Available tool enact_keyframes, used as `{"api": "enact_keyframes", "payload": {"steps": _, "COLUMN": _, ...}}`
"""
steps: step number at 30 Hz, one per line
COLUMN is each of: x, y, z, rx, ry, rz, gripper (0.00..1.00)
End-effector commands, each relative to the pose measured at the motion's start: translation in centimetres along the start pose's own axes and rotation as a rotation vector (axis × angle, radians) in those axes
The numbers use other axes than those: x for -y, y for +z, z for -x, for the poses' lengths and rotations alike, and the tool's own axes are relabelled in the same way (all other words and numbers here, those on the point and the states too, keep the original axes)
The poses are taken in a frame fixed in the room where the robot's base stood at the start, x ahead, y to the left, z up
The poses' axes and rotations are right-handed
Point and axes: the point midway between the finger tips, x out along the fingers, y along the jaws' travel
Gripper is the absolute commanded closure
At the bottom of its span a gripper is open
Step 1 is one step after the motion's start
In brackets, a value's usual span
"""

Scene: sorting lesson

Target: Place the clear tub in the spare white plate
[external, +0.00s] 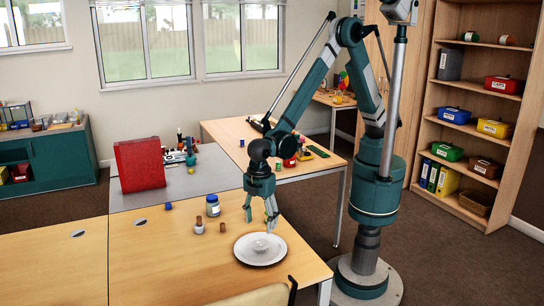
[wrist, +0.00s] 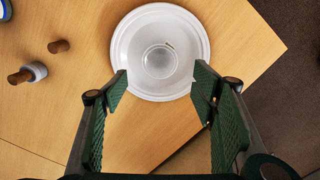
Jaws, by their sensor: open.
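The white plate (external: 246,254) lies on the light wooden table near its right corner. The clear tub (external: 261,244) stands inside the plate, near its middle. In the wrist view the tub (wrist: 160,61) is a see-through round shape on the plate (wrist: 126,62), with plate surface all around it. My gripper (external: 260,213) is above the far side of the plate, pointing down. In the wrist view my gripper (wrist: 163,92) is open, its fingers apart with nothing between the pads. The tub is clear of the fingers.
A jar with a blue lid (external: 213,206) and two small brown-topped items, one of them a stamp-like piece (external: 199,226), stand left of the plate. A blue piece (external: 168,206) lies farther left. The table front is mostly clear. A chair back (external: 262,296) is at the near edge.

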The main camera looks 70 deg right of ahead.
Motion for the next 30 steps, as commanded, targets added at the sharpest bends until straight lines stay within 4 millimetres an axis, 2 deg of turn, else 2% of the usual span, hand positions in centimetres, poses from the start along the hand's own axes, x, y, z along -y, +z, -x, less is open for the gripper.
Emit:
{"api": "enact_keyframes", "payload": {"steps": 7, "x": 0.0, "y": 0.0, "z": 1.09, "rx": 0.0, "ry": 0.0, "rz": 0.0, "gripper": 0.42}}
{"api": "enact_keyframes", "payload": {"steps": 30, "x": 0.0, "y": 0.0, "z": 1.11, "rx": 0.0, "ry": 0.0, "rz": 0.0, "gripper": 0.42}}
